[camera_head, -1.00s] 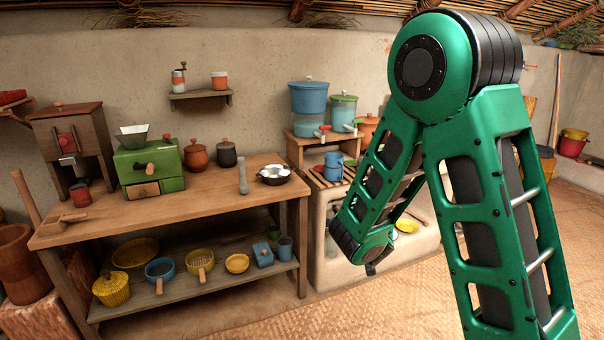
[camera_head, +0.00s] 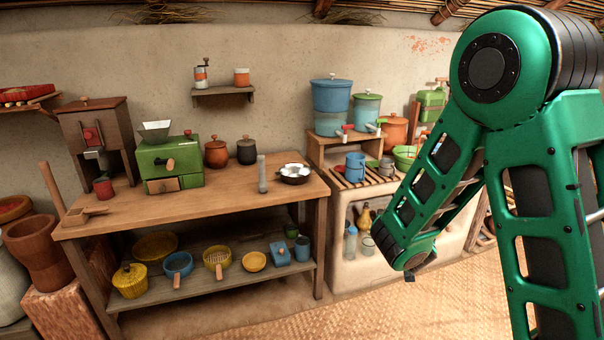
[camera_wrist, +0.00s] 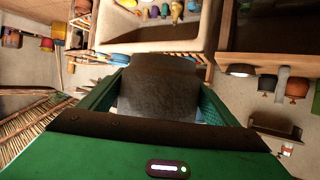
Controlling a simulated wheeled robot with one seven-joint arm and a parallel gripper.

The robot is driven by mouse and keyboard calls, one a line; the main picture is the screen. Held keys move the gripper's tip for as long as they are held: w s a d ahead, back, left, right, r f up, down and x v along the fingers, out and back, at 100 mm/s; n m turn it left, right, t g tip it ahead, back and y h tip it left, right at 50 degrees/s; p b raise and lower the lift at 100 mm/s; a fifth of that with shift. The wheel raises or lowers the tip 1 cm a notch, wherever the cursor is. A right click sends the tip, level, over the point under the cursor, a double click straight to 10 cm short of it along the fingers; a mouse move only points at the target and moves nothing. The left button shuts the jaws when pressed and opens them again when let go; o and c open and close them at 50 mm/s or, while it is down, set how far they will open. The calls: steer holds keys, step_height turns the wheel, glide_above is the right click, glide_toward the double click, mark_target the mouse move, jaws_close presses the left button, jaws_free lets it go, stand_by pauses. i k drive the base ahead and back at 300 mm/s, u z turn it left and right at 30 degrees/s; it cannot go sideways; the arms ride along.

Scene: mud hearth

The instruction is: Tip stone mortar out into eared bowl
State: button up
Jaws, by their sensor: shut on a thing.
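My gripper (camera_wrist: 160,77) is shut on a grey stone block-like thing, apparently the stone mortar (camera_wrist: 160,95), which sits between the two green fingers in the wrist view. Its mouth and any contents cannot be made out. In the head view the gripper and mortar are hidden behind my green arm. A small dark bowl (camera_head: 294,179) with a pale inside stands at the right end of the wooden worktable; it looks like the eared bowl. My arm is to its right, and the gripper is apart from it.
A grey upright pestle-like piece (camera_head: 262,174) stands just left of the bowl on the worktable (camera_head: 215,205). A green box mill (camera_head: 170,163) and two lidded pots stand farther left. The clay stove (camera_head: 345,265) is to the right. The woven floor in front (camera_head: 330,320) is clear.

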mark_target(293, 174)
steer(key=u, duration=0.05)
steer(key=i, duration=2.15)
